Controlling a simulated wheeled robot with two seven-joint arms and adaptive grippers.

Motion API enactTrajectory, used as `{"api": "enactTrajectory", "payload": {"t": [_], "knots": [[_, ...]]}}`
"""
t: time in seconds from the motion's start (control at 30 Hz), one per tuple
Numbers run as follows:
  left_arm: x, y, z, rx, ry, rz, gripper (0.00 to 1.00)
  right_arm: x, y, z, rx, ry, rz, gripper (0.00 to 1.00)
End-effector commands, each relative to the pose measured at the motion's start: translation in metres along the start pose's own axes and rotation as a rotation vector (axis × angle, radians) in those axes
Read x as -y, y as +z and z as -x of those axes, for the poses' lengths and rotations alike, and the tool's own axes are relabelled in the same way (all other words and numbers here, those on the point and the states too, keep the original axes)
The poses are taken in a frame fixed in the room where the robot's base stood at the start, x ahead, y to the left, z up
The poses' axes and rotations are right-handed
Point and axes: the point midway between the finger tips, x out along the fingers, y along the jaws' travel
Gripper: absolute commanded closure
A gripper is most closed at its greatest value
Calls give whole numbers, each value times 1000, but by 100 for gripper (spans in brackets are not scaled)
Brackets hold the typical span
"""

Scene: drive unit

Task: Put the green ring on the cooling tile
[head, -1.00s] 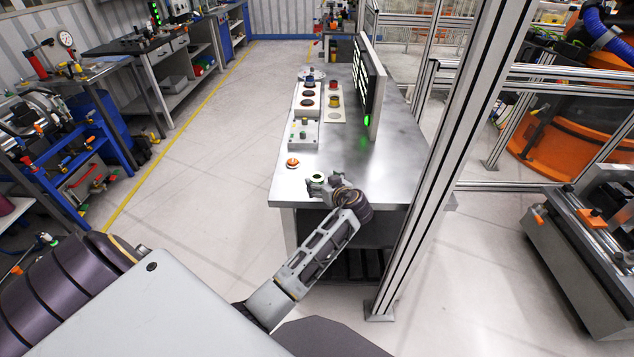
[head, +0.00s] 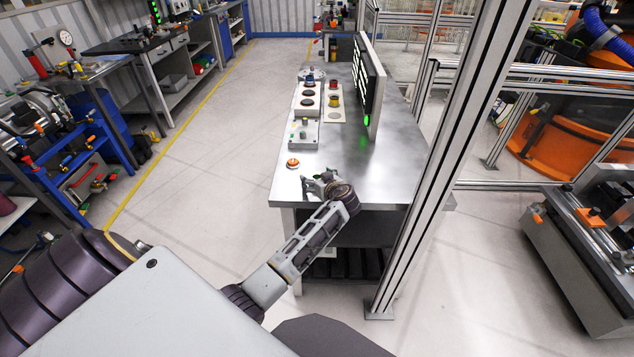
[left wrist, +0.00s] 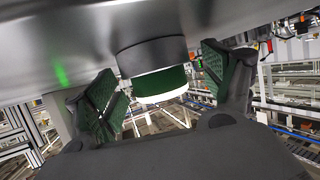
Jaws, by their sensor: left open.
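In the left wrist view the green ring (left wrist: 160,82) shows as a green band with a pale rim, at the end of a dark round stand (left wrist: 151,55) on the steel table. My left gripper (left wrist: 160,88) is open, with one green-padded finger on each side of the ring and gaps between. In the head view my left gripper (head: 316,186) is over the table's near left corner and mostly hides the ring. My right gripper is out of view.
The steel table (head: 386,185) also holds an orange-white button (head: 293,163), a grey control box (head: 304,136) and another board with dark round pieces (head: 298,104). An upright black panel (head: 368,85) stands along the right. An aluminium post (head: 440,180) rises nearer me.

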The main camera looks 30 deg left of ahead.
Motion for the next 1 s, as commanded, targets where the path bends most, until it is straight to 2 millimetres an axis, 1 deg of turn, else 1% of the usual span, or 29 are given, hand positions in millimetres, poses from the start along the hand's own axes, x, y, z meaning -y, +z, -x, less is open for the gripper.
{"api": "enactTrajectory", "payload": {"t": [0.2,0.23,0.77,1.0], "knots": [[0,0,0,0,0,0,17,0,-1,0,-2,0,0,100],[0,0,0,0,0,0,18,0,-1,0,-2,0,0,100],[0,-1,0,-2,0,1,87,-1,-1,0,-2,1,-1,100],[0,-2,1,-2,0,1,87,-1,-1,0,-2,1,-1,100]]}}
